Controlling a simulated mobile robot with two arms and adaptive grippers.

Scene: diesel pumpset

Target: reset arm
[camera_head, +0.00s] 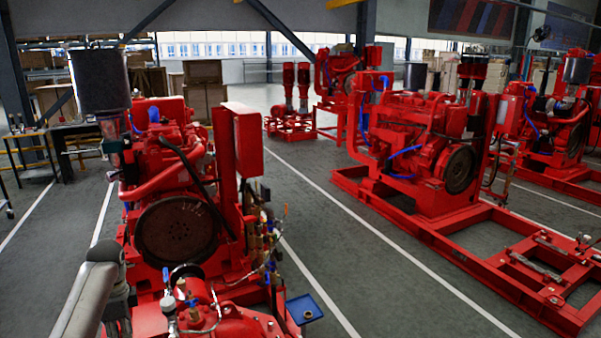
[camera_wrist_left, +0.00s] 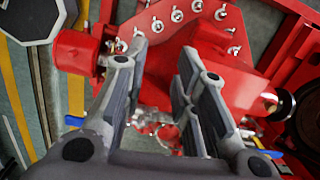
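My left arm (camera_head: 88,298) comes in at the lower left of the head view, beside the nearest red diesel pumpset (camera_head: 175,180). The left gripper's fingers (camera_wrist_left: 164,48) show in the left wrist view, apart from each other with nothing held between them. A red cylinder (camera_wrist_left: 78,53) is left of the fingers. I cannot tell whether the fingers touch any of it. My right gripper is in neither view.
Hoses, gauges and small valves (camera_head: 180,300) crowd the pumpset's front. A blue tray (camera_head: 304,309) sits at its right. More red pumpsets (camera_head: 420,150) stand on the right, and a dark table (camera_head: 75,135) at the left. The grey floor strip (camera_head: 340,240) between the machines is clear.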

